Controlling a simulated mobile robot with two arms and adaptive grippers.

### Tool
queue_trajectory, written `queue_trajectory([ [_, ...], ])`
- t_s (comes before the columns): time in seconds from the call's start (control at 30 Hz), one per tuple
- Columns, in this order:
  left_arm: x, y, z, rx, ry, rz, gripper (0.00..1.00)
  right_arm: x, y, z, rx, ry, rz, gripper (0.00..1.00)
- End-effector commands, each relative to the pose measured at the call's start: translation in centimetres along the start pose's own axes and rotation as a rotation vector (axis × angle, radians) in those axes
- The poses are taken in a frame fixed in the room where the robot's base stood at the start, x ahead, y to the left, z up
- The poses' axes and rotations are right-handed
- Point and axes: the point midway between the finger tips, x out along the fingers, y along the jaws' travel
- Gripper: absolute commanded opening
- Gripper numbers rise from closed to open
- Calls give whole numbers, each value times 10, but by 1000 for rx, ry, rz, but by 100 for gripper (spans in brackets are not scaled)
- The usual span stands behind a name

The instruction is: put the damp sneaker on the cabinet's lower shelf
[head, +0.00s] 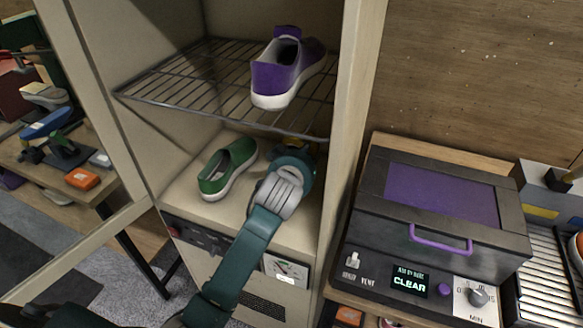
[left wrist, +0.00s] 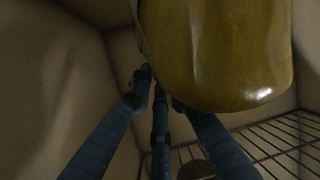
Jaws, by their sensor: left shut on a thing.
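My left gripper (head: 292,158) reaches into the lower compartment of the open cabinet (head: 350,130), under the wire shelf (head: 190,80). In the left wrist view its blue fingers (left wrist: 152,90) are shut on a glossy yellow rounded thing (left wrist: 215,55), which looks like part of a shoe. In the head view it is mostly hidden behind my gripper. A green sneaker (head: 228,168) stands on the lower shelf (head: 185,187), left of my gripper. A purple sneaker (head: 288,72) stands on the wire shelf above. My right gripper is not in view.
The cabinet's open door (head: 88,90) is at the left, and its right wall is close to my gripper. A grey machine with a purple window (head: 440,195) stands to the right. A table with an orange block (head: 82,179) is at far left.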

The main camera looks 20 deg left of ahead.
Motion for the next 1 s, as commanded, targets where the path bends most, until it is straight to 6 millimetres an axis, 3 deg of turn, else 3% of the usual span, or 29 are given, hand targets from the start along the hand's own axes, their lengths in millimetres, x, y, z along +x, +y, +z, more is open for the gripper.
queue_trajectory([
  [0.1,6,-4,12,3,4,1,0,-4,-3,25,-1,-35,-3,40],
  [0.23,10,-6,23,2,4,2,0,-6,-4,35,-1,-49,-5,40],
  [0.43,21,-13,47,1,3,2,0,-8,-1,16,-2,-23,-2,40],
  [0.57,22,-14,51,2,6,3,0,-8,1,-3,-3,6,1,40],
  [0.7,22,-13,51,1,6,3,0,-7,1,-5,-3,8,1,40],
  [0.73,23,-14,53,1,2,2,23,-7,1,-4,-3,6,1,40],
  [0.8,23,-14,53,1,2,2,36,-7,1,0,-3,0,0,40],
  [1.0,22,-14,52,1,2,2,36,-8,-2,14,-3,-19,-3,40],
])
